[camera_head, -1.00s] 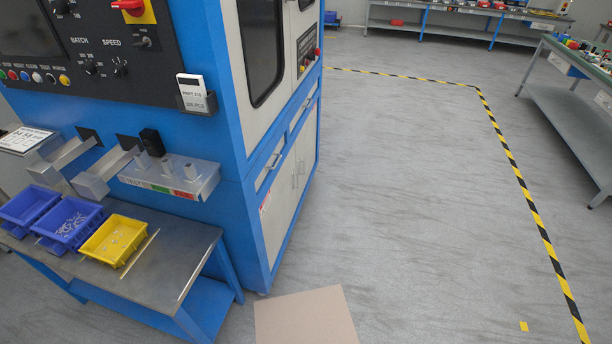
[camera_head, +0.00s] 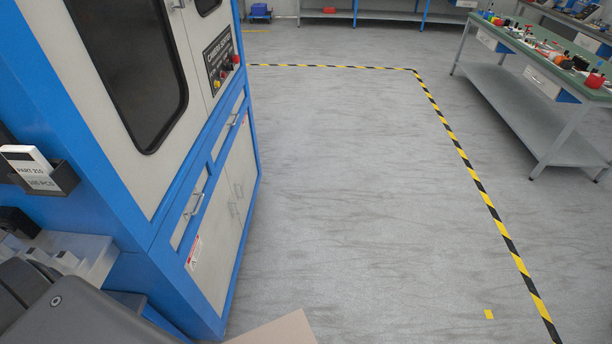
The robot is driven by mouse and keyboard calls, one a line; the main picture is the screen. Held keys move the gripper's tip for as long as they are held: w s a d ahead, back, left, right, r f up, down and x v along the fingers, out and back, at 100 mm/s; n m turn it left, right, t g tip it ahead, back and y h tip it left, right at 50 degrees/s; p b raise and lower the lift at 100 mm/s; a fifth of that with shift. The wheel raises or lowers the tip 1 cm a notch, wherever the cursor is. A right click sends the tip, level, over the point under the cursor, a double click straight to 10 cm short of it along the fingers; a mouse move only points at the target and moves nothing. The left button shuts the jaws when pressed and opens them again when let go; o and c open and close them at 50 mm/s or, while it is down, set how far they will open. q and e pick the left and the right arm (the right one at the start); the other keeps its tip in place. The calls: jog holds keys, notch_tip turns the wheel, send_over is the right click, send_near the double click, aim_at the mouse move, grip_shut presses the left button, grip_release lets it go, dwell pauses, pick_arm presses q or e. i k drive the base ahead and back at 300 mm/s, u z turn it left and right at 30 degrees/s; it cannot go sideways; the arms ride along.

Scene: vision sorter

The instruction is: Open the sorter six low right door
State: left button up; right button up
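The sorter (camera_head: 150,215) is a large blue and off-white cabinet on the left. Its side face runs away from me and has an upper door (camera_head: 125,60) with a dark window. Below are two narrow panels with bar handles (camera_head: 194,205) (camera_head: 237,118). Under those are low doors (camera_head: 215,255) (camera_head: 243,170), with small handles (camera_head: 234,208) near where they meet. All of these doors look shut. A dark grey part of my own arm shows at the bottom left. Neither gripper is in view.
Grey floor right of the sorter is clear up to a yellow-black tape line (camera_head: 470,172). A tan board (camera_head: 275,332) lies at the bottom by the sorter. A workbench (camera_head: 540,75) stands at the right, shelving (camera_head: 385,14) at the back.

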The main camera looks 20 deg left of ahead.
aim_at(240, 166)
jog(key=z, duration=0.5)
jog(key=i, duration=2.4)
jog(key=u, duration=1.5)
jog(key=i, duration=0.75)
jog(key=u, duration=0.8)
